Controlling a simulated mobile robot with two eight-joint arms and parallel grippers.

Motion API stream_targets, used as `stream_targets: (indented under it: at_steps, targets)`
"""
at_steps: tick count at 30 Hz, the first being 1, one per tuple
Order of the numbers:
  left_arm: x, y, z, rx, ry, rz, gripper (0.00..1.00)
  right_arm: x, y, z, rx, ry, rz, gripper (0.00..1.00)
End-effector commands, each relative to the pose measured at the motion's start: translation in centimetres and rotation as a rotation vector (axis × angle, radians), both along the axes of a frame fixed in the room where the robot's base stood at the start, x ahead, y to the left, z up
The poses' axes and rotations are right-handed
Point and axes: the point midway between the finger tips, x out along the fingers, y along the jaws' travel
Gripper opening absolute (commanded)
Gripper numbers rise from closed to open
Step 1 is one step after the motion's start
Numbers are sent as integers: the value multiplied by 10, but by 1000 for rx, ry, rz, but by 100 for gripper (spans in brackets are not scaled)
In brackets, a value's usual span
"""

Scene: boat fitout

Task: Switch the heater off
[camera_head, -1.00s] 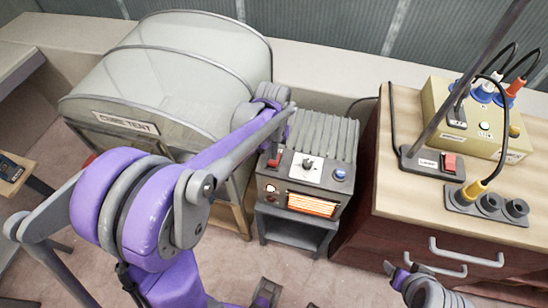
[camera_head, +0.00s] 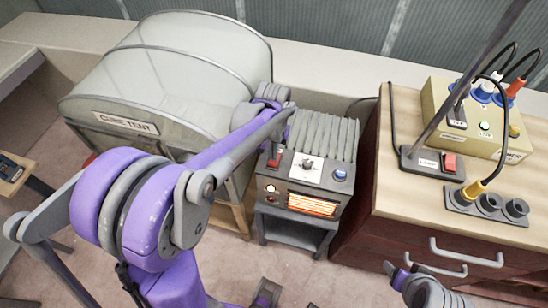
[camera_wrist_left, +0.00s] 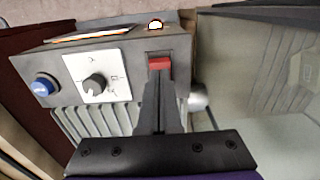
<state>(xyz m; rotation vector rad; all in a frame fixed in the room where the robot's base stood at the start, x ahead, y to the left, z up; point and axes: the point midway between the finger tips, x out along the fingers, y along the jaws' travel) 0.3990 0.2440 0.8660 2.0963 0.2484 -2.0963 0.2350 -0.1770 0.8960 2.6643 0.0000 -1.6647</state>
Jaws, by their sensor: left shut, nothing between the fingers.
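The heater (camera_head: 312,175) is a grey box with ribbed fins on a low stand, its front grille (camera_head: 312,204) glowing orange. Its top panel has a red rocker switch (camera_wrist_left: 159,64), a black knob (camera_wrist_left: 94,83) on a white plate and a blue button (camera_wrist_left: 43,87). A small lamp (camera_wrist_left: 155,25) near the switch is lit. My left gripper (camera_wrist_left: 159,80) is shut and empty, its fingertips at the red switch's edge; I cannot tell whether they press it. In the head view the left arm partly covers that corner. My right gripper (camera_head: 402,270) shows only partly at the bottom.
A curing tent (camera_head: 175,75) stands close to the left of the heater. A wooden cabinet (camera_head: 400,210) is on the right, with a yellow box (camera_head: 470,115), a labelled switch box (camera_head: 435,162) and a socket strip (camera_head: 487,205) on top. Floor is clear in front of the heater.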

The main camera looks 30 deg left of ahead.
Motion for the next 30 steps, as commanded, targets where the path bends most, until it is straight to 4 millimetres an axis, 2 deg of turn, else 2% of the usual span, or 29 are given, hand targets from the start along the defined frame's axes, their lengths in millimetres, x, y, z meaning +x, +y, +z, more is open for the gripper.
stream_targets:
  at_steps: [30]
  targets:
    - [0,0,-12,0,0,0,0,-2,0,-9,0,4,0,67]
